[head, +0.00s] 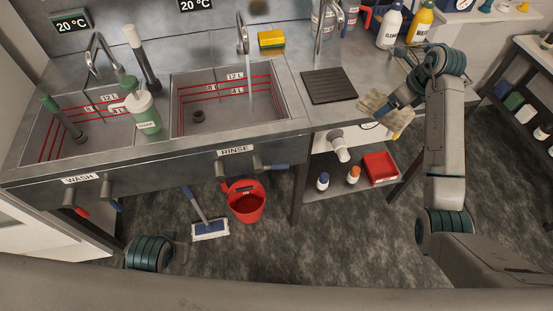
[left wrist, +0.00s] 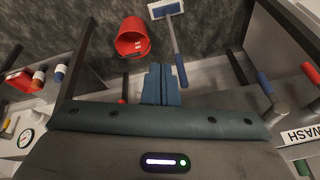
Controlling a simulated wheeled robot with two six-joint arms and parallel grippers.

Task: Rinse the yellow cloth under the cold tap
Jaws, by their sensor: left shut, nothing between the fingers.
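A beige-yellow cloth (head: 399,120) hangs crumpled at my right gripper (head: 388,108), above the counter's front edge right of the rinse basin (head: 215,127). The fingers look shut on it, though the cloth partly hides them. A pale stream of water (head: 248,90) falls from the middle tap (head: 242,32) into the rinse basin. The blue cold handle (head: 275,166) beside the RINSE label points sideways, while the red one hangs down. My left gripper (left wrist: 160,85) is shut and empty in the left wrist view, over the floor in front of the sink. The head view does not show its fingers.
A green-and-white soap bottle (head: 145,112) stands between the basins. A black ribbed mat (head: 329,85) lies on the counter; a yellow sponge (head: 271,39) is behind the rinse basin. A red bucket (head: 246,204) and a mop (head: 209,229) are on the floor below.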

